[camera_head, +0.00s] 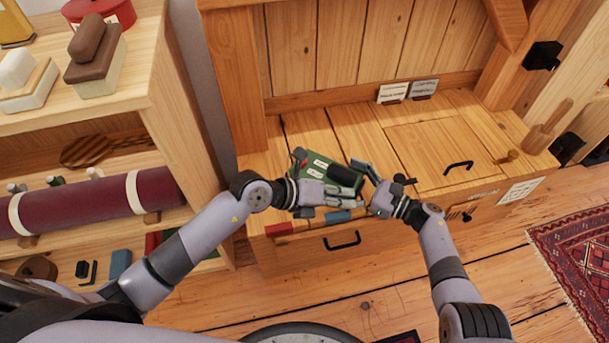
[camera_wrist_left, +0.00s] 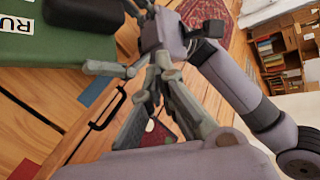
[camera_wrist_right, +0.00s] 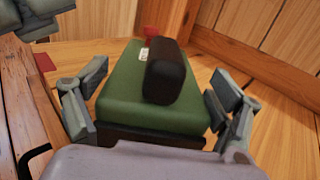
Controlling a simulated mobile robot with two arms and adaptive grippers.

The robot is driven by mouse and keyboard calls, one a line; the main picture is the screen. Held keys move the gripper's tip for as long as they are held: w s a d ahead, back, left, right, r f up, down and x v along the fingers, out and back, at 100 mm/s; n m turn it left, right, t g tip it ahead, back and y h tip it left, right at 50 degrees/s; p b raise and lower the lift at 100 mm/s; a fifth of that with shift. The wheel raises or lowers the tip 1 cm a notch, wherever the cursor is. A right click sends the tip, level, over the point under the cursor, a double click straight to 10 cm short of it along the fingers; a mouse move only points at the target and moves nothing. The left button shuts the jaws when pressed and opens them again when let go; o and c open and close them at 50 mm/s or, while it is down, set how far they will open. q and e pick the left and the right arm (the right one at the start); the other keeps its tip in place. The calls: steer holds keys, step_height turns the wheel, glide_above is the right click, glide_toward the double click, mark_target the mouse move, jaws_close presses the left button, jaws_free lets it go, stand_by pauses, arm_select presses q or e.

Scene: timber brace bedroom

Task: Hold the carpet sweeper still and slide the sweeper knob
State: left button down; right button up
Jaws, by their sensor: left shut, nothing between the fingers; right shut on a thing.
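The carpet sweeper (camera_head: 318,163) is a green box with white labels and a black raised part (camera_head: 345,175), lying on the wooden chest top. A red piece (camera_head: 299,154), possibly the knob, shows at its far left end; it also shows behind the black part in the right wrist view (camera_wrist_right: 151,34). My right gripper (camera_head: 362,182) is shut on the sweeper's right end, one finger on each side of the green body (camera_wrist_right: 125,100). My left gripper (camera_head: 357,199) is shut and empty at the sweeper's near side. In the left wrist view the green body (camera_wrist_left: 50,60) is beside its fingers.
A red marker (camera_head: 278,229) and a blue marker (camera_head: 338,216) lie along the chest's front edge above a black drawer handle (camera_head: 342,241). A wooden peg (camera_head: 508,156) is at the right. Shelves (camera_head: 165,115) stand close on the left.

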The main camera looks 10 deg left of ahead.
arm_select(q)
steer(key=s+a+f+n+t+y, duration=0.2)
steer(key=s+a+n+t+y, duration=0.3)
steer(key=a+n+t, duration=0.4)
steer(key=s+a+n, duration=0.1)
steer(key=a+n, duration=0.2)
steer(key=n, duration=0.3)
steer(key=shift+s+t, duration=0.2)
steer(key=shift+t, duration=0.2)
steer(key=shift+f, duration=0.1)
steer(key=x, duration=0.9)
steer(key=shift+w, duration=0.25)
steer(key=w, duration=0.1)
steer(key=w+a, duration=0.1)
steer(key=w, duration=0.1)
steer(key=shift+a+f, duration=0.15)
steer(key=shift+f, duration=0.2)
steer(key=shift+w+a+f, duration=0.1)
steer(key=shift+w+a, duration=0.15)
steer(key=shift+w, duration=0.25)
